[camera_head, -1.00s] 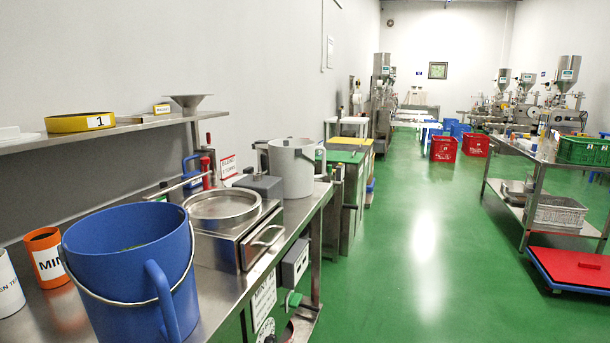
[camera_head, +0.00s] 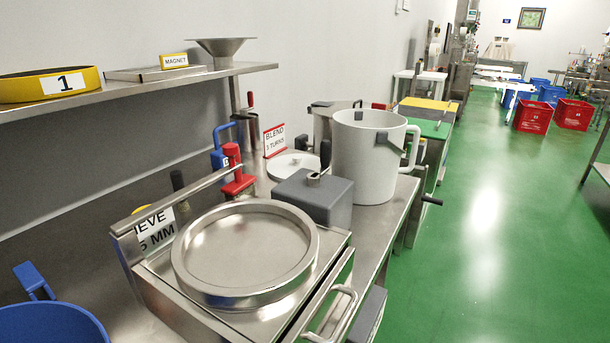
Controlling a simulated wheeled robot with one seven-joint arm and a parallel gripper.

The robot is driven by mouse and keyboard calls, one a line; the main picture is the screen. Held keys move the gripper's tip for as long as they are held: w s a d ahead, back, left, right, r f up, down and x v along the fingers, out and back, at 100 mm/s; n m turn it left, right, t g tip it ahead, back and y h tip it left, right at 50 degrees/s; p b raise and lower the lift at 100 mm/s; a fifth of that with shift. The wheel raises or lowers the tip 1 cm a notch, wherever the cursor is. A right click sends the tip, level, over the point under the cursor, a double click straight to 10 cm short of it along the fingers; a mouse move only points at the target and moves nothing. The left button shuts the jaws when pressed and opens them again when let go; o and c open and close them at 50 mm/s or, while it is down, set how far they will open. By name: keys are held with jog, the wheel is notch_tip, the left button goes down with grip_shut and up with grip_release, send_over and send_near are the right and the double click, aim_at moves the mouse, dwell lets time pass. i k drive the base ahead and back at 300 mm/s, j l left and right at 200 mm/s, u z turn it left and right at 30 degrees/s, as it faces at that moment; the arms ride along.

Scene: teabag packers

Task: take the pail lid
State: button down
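A round white lid (camera_head: 291,164) with a small knob lies flat on the steel bench, behind the grey box and in front of the "BLEND 3 TURNS" sign. Its near right part is hidden by the grey box. A white pail (camera_head: 368,160) with a side handle stands upright to the right of it; its inside is mostly hidden. A blue pail (camera_head: 48,325) is cut off at the lower left corner. My gripper is not in view.
A steel sieve unit (camera_head: 245,250) with a round rim fills the near bench. A shelf (camera_head: 140,90) overhangs the left. Green floor (camera_head: 480,240) is open on the right.

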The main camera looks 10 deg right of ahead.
aim_at(280, 168)
jog(key=i+l+u, duration=0.1)
jog(key=i+u, duration=0.15)
jog(key=u, duration=0.15)
jog(key=i+l+u, duration=0.15)
jog(key=l+u, duration=0.3)
jog(key=i+l+u, duration=0.1)
jog(key=l+u, duration=0.55)
jog(key=l, duration=0.7)
jog(key=l+u, duration=0.2)
jog(key=l, duration=0.7)
jog(key=k+l+u, duration=0.15)
jog(key=l, duration=1.75)
jog(key=k+l, duration=0.1)
jog(key=l, duration=0.95)
jog(key=i+j, duration=0.4)
